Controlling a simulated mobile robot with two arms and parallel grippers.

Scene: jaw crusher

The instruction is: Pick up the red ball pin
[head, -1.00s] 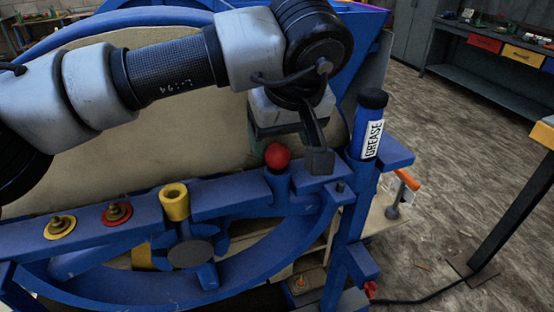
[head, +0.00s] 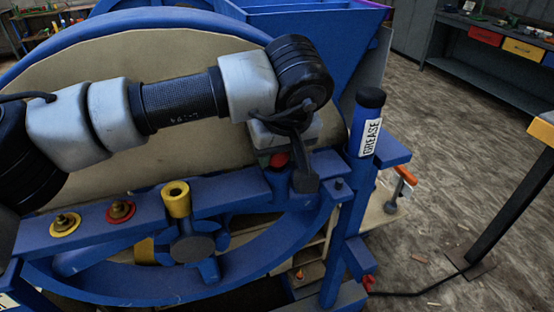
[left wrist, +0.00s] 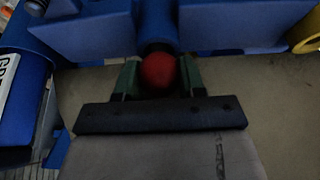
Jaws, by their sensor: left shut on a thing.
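The red ball pin shows its round red head (head: 279,160) in the head view, at the right end of the blue beam (head: 225,192), partly hidden by my wrist. My left gripper (head: 284,166) is down over it. In the left wrist view the red ball (left wrist: 158,71) sits between the two green fingers of my left gripper (left wrist: 158,78), which is shut on it. Below the ball is a blue cylindrical socket (left wrist: 157,22). The pin's shaft is hidden. My right gripper is not in view.
A blue grease tube (head: 366,125) stands just right of my gripper. A workbench (head: 490,60) stands back right; floor between is open.

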